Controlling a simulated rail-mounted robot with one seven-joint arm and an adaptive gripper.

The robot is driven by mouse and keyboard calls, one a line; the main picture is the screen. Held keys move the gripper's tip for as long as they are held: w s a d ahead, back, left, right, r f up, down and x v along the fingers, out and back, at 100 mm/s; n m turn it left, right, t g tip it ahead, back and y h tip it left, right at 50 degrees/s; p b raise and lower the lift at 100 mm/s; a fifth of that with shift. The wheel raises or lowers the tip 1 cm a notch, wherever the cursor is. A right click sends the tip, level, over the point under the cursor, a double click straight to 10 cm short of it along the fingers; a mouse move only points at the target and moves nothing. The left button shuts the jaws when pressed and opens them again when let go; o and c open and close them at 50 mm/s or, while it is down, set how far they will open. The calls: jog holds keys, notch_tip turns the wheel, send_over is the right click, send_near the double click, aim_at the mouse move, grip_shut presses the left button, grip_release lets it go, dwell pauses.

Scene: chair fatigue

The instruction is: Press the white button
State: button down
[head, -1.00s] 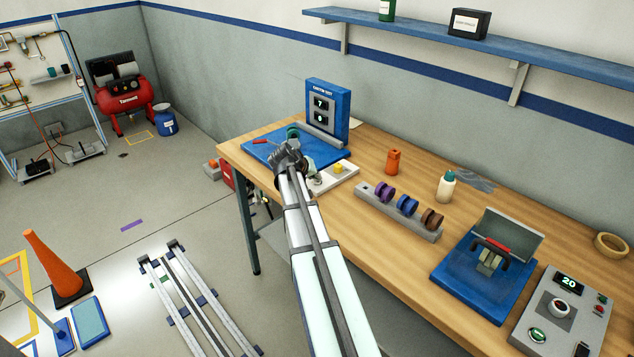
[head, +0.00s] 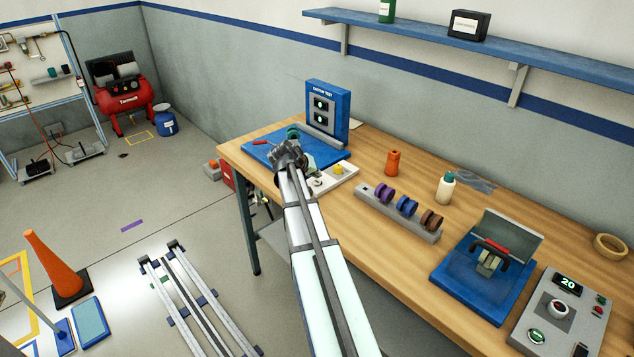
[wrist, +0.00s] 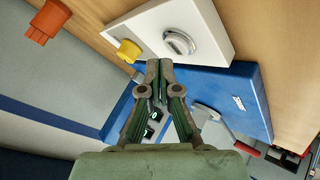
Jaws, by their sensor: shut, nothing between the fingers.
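A small white panel (head: 343,178) lies at the front edge of the bench, by the blue caster test rig (head: 335,108). In the wrist view the panel (wrist: 213,22) carries a yellow button (wrist: 128,50) and a round pale grey-white knob with a raised bar (wrist: 179,42). I cannot tell whether this pale part is the white button; no other white button is clear. My gripper (head: 290,147) is over the rig's front side, left of the panel. In the wrist view my gripper (wrist: 159,64) is shut and empty, its tips appearing just below the panel's edge.
A rack of coloured wheels (head: 398,213), an orange bottle (head: 392,162) and a white bottle (head: 445,188) stand to the right. A blue fixture (head: 482,275) and a grey control box (head: 558,318) are farther right. A shelf (head: 480,45) hangs above.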

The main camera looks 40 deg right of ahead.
aim_at(316, 182)
jog(key=shift+r+p, duration=1.1)
jog(key=shift+r, duration=1.4)
